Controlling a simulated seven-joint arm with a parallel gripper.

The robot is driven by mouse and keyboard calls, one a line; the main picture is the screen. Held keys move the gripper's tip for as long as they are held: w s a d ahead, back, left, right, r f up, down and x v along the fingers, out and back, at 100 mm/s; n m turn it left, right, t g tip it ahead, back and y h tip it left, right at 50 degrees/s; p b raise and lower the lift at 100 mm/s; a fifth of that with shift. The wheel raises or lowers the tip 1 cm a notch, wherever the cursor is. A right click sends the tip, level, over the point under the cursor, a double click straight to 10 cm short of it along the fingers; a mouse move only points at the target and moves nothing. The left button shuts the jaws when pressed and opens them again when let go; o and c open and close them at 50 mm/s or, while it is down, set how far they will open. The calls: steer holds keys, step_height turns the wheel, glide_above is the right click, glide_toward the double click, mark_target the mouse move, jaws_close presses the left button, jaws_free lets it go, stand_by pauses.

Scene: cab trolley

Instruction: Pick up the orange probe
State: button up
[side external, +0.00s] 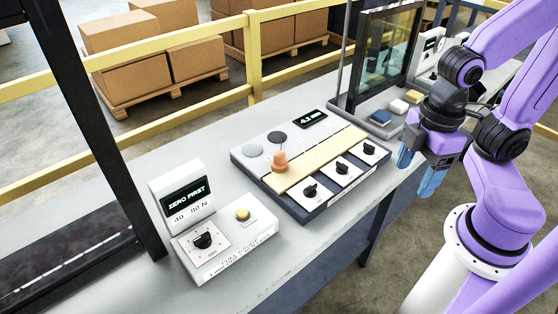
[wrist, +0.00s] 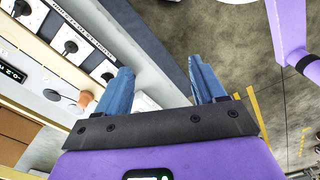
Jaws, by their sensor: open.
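The orange probe (side external: 280,160) stands upright on the panel box (side external: 240,160), at the left end of its tan strip. In the wrist view the orange probe (wrist: 85,99) shows at the left, beside my gripper, its lower part partly hidden by the gripper body. My gripper (side external: 416,170) is open and empty, its blue fingers pointing down off the right front edge of the bench, well to the right of the probe. In the wrist view the fingers of my gripper (wrist: 160,70) stand apart with nothing between them.
Black knobs (side external: 310,190) line the panel's front. A control box (side external: 225,240) with a "ZERO FIRST" display stands to the left. Blue, yellow and white blocks (side external: 398,106) and a framed glass screen (side external: 383,55) are behind, towards the right. A dark post (side external: 110,130) rises at left.

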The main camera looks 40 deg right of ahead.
steer(key=n+t+h, duration=0.4)
steer(key=n+t, duration=0.9)
steer(key=n, duration=0.7)
glide_toward(282, 160)
steer(key=x, duration=0.6)
steer(key=shift+w+d+f, duration=0.1)
steer(key=shift+d+f, duration=0.1)
steer(key=shift+d, duration=0.15)
steer(key=shift+a+x, duration=0.15)
steer(key=shift+x, duration=1.25)
steer(key=shift+a+x, duration=0.15)
steer(key=shift+x, duration=1.3)
steer(key=shift+w, duration=0.1)
